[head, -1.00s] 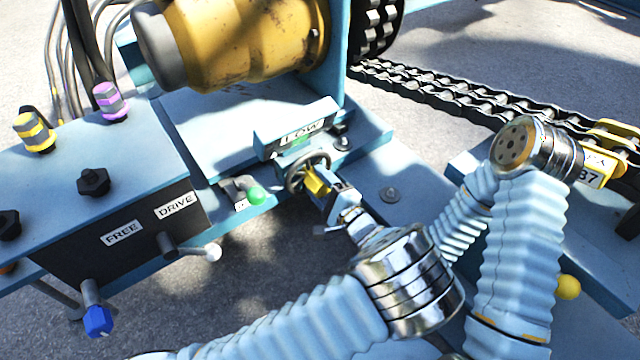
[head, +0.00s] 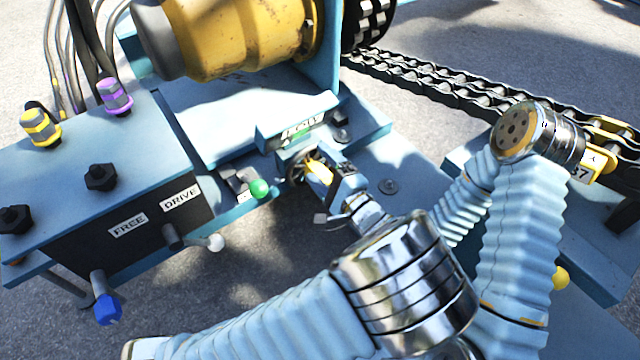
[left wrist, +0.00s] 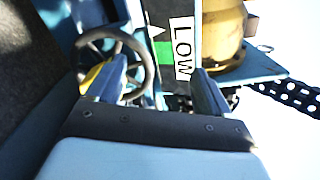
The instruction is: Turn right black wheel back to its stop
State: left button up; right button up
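The black wheel (head: 297,170) sits beneath the LOW plate (head: 312,116) in the head view, partly hidden by my gripper. In the left wrist view the wheel (left wrist: 146,62) shows at the upper left as a dark spoked ring. My left gripper (head: 318,172) is at the wheel. Its fingers (left wrist: 160,85) stand wide apart in the left wrist view. One finger overlaps the wheel's lower part beside a yellow piece (left wrist: 94,76); contact cannot be told. The other finger is right of the wheel, below the LOW label (left wrist: 182,48). A green mark (left wrist: 163,54) is beside the label. My right gripper is hidden.
The FREE/DRIVE box (head: 70,255) stands further left. The yellow drum (head: 235,40) is above, and a chain (head: 450,88) runs right. My right arm's links fill the lower right.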

pick_arm(q)
jog(key=s+r+p, duration=0.1)
jog(key=s+r, duration=0.3)
jog(key=s, duration=0.5)
jog(key=shift+s+a+r, duration=0.2)
jog(key=shift+s, duration=0.15)
